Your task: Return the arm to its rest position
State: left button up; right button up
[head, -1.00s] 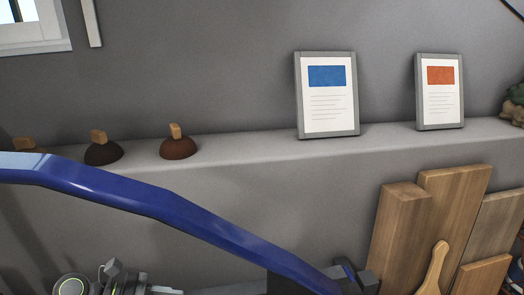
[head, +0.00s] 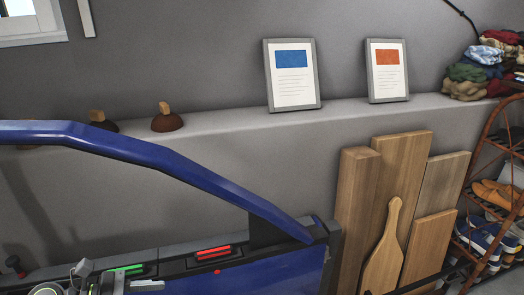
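The blue car door (head: 285,272) stands in front of me, with its curved blue window frame (head: 150,155) running from the left edge down to the right. A green-lit strip (head: 125,268) and a red-lit strip (head: 212,250) show along its dark upper edge. A grey mechanical part, which looks like my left gripper (head: 105,284), shows at the bottom left, cut off by the picture edge. I cannot make out its fingers or whether it holds anything. My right gripper is not in view.
Wooden boards (head: 400,185) lean on the wall right of the door. A rack (head: 482,215) with shoes stands at the far right, folded clothes (head: 485,70) above it. A ledge (head: 235,118) holds two framed sheets and brown plungers.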

pick_arm(q)
jog(key=w+a+r+n+t+y, duration=0.2)
jog(key=r+n+t, duration=0.2)
jog(key=n+t, duration=0.45)
jog(key=w+a+r+n+t+y, duration=0.2)
jog(key=r+n+t, duration=0.3)
jog(key=n, duration=0.6)
jog(key=s+a+f+n+g+y, duration=0.25)
jog(key=a+f+n+y, duration=0.25)
jog(key=n+y, duration=0.45)
jog(key=s+a+f+n+g+y, duration=0.1)
jog(key=s+a+f+n+y, duration=0.4)
jog(key=n, duration=0.7)
jog(key=s+d+f+n+g+h, duration=0.2)
jog(key=s+d+f+n+g, duration=0.3)
jog(key=s, duration=0.4)
jog(key=s+d+f+n+g+h, duration=0.1)
jog(key=s+d+f+n+g, duration=0.1)
jog(key=s+f+n+g, duration=0.35)
notch_tip(320, 180, down, 25)
jog(key=s+a+m+g, duration=0.1)
jog(key=s+a+g, duration=0.1)
jog(key=s+d+f+g, duration=0.1)
jog(key=s+f, duration=1.4)
jog(key=f, duration=0.1)
jog(key=shift+s+d+h, duration=0.15)
jog(key=shift+d+h, duration=0.2)
